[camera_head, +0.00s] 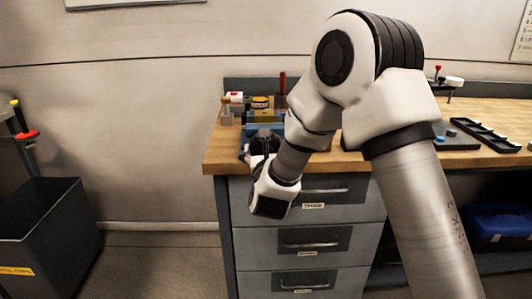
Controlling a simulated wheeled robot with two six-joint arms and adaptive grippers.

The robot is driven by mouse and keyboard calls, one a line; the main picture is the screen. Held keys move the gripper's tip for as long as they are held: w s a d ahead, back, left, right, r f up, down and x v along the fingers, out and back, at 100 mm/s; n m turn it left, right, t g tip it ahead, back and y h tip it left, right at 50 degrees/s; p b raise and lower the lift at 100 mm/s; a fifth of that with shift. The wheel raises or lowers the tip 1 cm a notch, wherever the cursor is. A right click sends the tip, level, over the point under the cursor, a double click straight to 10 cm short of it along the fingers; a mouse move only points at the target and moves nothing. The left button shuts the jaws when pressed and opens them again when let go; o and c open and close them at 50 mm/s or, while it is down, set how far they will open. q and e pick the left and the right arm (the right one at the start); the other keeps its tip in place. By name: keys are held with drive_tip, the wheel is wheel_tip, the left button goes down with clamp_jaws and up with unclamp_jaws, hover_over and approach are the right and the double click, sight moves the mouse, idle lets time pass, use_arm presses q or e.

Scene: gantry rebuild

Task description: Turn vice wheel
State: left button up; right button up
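The blue vice (248,130) sits on the left end of the wooden workbench, at its front edge. My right arm comes in from the right and bends down in front of the bench. My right gripper (264,143) points toward the front of the vice and overlaps it in the picture. Its dark fingers are small and partly hidden, so I cannot tell whether they are open or shut, or touching anything. The vice wheel cannot be made out clearly behind the gripper and wrist. My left gripper is not in view.
The workbench (215,153) has grey drawers (312,240) below. Small items and a red upright handle (282,83) stand behind the vice. Black trays (485,134) lie at right. A dark bin (45,225) stands at left. Floor between bin and bench is clear.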

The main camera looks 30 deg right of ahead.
drive_tip(key=n+b, duration=0.2)
drive_tip(key=n, duration=0.2)
drive_tip(key=shift+d, duration=0.1)
drive_tip(key=n+b, duration=0.1)
drive_tip(key=n, duration=0.4)
drive_tip(key=shift+r, duration=0.1)
drive_tip(key=n, duration=0.4)
drive_tip(key=shift+r+n, duration=0.15)
drive_tip(key=shift+n, duration=0.15)
drive_tip(key=n+p, duration=0.1)
drive_tip(key=n, duration=0.4)
drive_tip(key=shift+r+n, duration=0.1)
drive_tip(key=shift+n, duration=0.2)
drive_tip(key=n+p, duration=0.2)
drive_tip(key=n, duration=0.3)
drive_tip(key=shift+r, duration=0.1)
drive_tip(key=n+p, duration=0.2)
drive_tip(key=n, duration=0.3)
drive_tip(key=shift+r+n+p, duration=0.1)
drive_tip(key=shift+n+p, duration=0.3)
drive_tip(key=n+p, duration=0.3)
drive_tip(key=n, duration=0.2)
drive_tip(key=shift+f+n+p, duration=0.2)
drive_tip(key=shift+n+p, duration=1.25)
drive_tip(key=shift+n, duration=1.05)
drive_tip(key=shift+a, duration=0.2)
